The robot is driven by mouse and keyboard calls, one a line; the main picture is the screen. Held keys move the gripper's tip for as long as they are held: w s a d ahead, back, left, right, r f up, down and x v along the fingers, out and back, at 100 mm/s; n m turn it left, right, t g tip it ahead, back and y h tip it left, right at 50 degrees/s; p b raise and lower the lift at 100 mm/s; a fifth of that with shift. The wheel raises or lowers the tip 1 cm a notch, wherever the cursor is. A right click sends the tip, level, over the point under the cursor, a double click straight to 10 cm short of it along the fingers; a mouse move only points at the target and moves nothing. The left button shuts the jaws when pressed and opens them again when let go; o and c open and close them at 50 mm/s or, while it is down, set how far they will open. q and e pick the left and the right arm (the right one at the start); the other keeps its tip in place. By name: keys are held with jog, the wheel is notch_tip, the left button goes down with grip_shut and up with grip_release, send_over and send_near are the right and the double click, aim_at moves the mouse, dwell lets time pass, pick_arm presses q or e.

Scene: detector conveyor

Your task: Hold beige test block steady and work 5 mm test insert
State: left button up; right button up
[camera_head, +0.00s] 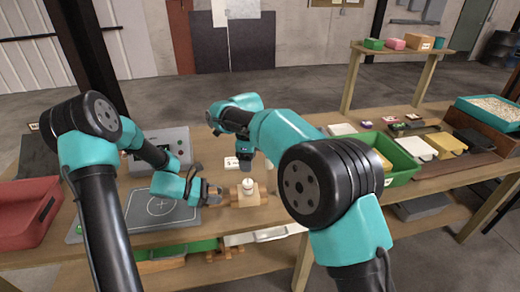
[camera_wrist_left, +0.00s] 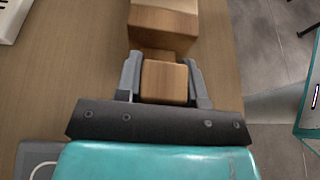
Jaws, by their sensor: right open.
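The beige test block (camera_head: 248,199) is a wooden piece standing on the table beyond the grey pad. A small pale round piece (camera_head: 249,184) sits on its top; I cannot tell if this is the 5 mm test insert. My left gripper (camera_head: 213,193) is at the block's left side. In the left wrist view, its fingers (camera_wrist_left: 163,78) flank a narrower wooden end of the block (camera_wrist_left: 164,20) and appear to touch both sides. My right gripper (camera_head: 244,162) is open, pointing down above and behind the block, its fingertips small and partly unclear.
A grey pad with a crosshair (camera_head: 150,208) lies left of the block, with a grey device (camera_head: 175,145) behind it. A red tray (camera_head: 28,212) is at far left. A green bin (camera_head: 402,172) stands at right, partly behind my right arm.

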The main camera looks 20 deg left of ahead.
pick_arm(q)
jog(key=o, duration=0.5)
jog(key=shift+o, duration=0.2)
jog(key=v, duration=1.2)
jog(key=shift+f, duration=0.1)
